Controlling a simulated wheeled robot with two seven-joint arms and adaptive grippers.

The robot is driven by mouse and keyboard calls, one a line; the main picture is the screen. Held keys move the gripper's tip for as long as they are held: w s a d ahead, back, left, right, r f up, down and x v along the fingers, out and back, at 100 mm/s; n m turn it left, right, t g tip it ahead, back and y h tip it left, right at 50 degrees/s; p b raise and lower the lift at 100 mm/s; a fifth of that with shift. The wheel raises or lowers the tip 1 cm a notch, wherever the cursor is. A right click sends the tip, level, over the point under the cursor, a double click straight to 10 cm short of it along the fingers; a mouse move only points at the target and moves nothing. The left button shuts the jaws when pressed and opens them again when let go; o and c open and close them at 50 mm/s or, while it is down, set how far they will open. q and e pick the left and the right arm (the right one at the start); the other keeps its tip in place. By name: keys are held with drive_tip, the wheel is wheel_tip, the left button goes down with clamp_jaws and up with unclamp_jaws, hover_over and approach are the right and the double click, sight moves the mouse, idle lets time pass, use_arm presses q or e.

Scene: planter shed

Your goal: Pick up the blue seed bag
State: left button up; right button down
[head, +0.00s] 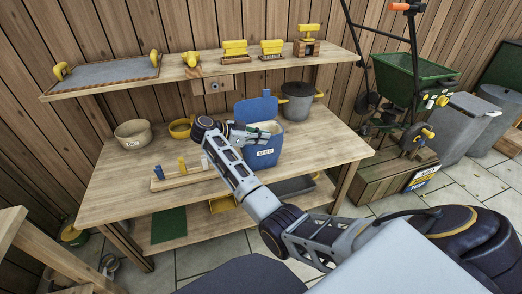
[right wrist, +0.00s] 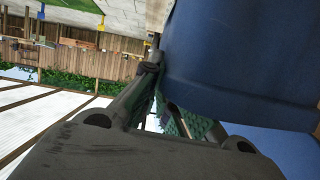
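The blue seed bag (head: 264,155) stands upright on the workbench, with a pale SEED label on its front and its blue top flap raised behind a pale opening. My right gripper (head: 253,132) is at the upper left front of the bag, very close to it. In the right wrist view, the blue bag (right wrist: 240,60) fills the upper right and hides part of one finger. The fingers (right wrist: 160,95) have a gap between them and look open; I cannot tell whether they touch the bag. My left gripper is not in view.
A grey lidded pot (head: 297,103) stands right behind the bag. A shelf (head: 215,68) with brushes runs above. The bench's front left is clear.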

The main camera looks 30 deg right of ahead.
drive_tip(key=shift+r, duration=0.2)
idle(0.5)
drive_tip(key=shift+r, duration=0.55)
wheel_tip(320, 180, up, 7)
drive_tip(key=shift+f+p, duration=0.1)
drive_tip(key=shift+p, duration=1.05)
drive_tip(key=shift+r, duration=0.8)
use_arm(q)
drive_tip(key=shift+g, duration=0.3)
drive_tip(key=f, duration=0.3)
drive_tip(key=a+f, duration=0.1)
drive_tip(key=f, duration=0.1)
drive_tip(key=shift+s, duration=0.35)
use_arm(e)
drive_tip(key=shift+r, duration=0.1)
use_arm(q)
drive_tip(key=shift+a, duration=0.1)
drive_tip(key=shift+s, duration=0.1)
